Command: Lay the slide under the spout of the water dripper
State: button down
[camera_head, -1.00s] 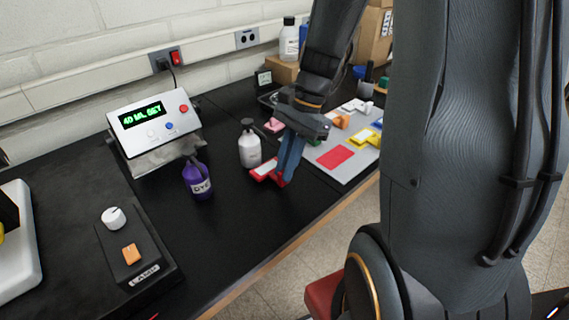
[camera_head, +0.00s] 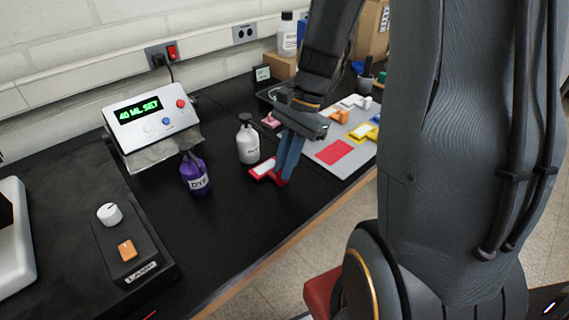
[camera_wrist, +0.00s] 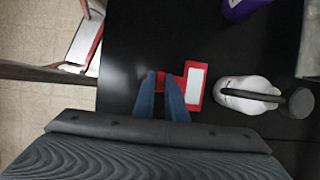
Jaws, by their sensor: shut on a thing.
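The slide (camera_head: 263,168) has a red frame with a white middle. It also shows in the wrist view (camera_wrist: 195,85), right of my fingertips. My gripper (camera_head: 284,178) is shut on the slide's red end; in the wrist view both blue fingers (camera_wrist: 162,78) close on the red part. The slide is at or just above the black bench; I cannot tell if it touches. A white device with a green display reading "40 ML SET" (camera_head: 139,112) stands at the back left. It may be the water dripper; I cannot make out a spout.
A white bottle (camera_head: 248,142) stands close beside the slide, and a purple bottle (camera_head: 193,174) farther left. A grey mat (camera_head: 345,170) with coloured patches and pieces lies to the right. A lamp control box (camera_head: 141,271) is at front left. Bench is clear in front of the bottles.

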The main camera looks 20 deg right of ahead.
jog(key=shift+f, duration=0.2)
jog(key=c, duration=1.7)
grip_release()
